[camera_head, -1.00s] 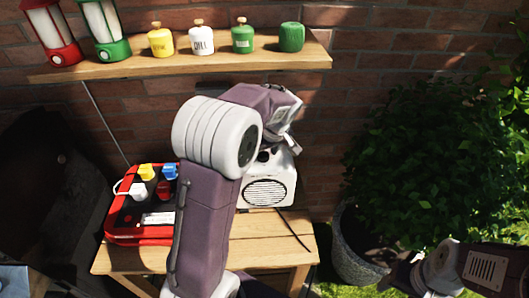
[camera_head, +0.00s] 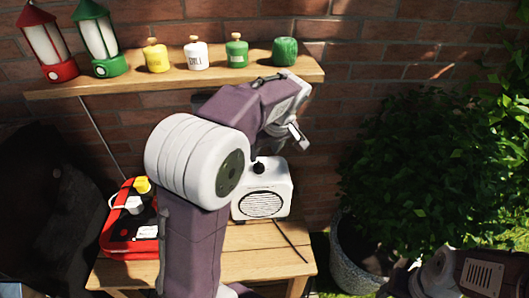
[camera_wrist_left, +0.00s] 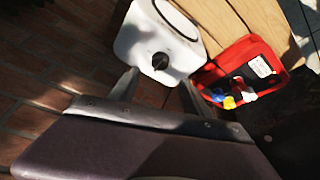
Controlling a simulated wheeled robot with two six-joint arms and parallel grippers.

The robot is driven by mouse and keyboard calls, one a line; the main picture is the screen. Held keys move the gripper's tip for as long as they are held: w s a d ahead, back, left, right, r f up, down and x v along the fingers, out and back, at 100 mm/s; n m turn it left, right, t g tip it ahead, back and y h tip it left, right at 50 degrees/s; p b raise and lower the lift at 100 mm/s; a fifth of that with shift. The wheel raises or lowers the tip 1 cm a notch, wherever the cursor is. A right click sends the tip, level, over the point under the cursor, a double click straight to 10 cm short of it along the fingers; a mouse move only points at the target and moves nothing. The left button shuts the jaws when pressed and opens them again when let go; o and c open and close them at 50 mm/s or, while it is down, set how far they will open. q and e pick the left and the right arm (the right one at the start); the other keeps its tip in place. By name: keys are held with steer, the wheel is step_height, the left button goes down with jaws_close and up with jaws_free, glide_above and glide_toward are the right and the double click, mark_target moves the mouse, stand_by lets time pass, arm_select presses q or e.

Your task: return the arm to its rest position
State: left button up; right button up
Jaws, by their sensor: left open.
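My left arm comes up from the bottom of the head view, bends at a large white joint, and reaches right. My left gripper (camera_head: 296,134) is open and empty, above and in front of the white radio (camera_head: 262,190). In the left wrist view its two fingers (camera_wrist_left: 158,92) are spread apart, with the radio (camera_wrist_left: 150,42) visible beyond them. I see nothing between the fingers. Part of my right arm shows at the lower right of the head view, but its gripper is out of view.
A wooden shelf (camera_head: 180,78) with lanterns and small canisters runs along the brick wall behind my left arm. A red caddy (camera_head: 125,246) stands left on the wooden table (camera_head: 260,262), partly hidden by my arm. A potted bush (camera_head: 415,165) stands right.

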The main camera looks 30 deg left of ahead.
arm_select(q)
steer(key=s+d+f+m+h, duration=0.1)
steer(key=s+d+f+m, duration=0.1)
steer(key=s+f+m, duration=0.1)
steer(key=s+d+f+m+g+h+p, duration=0.1)
steer(key=s+d+f+m, duration=0.2)
steer(key=s+f, duration=0.3)
steer(key=s+d+f+m+h+p, duration=0.1)
steer(key=s+d+f+m, duration=0.1)
steer(key=s+f+m, duration=0.2)
steer(key=shift+s+d+f+m+h, duration=0.35)
steer(key=shift+s+f, duration=0.4)
steer(key=shift+s, duration=1.15)
steer(key=shift+a, duration=0.15)
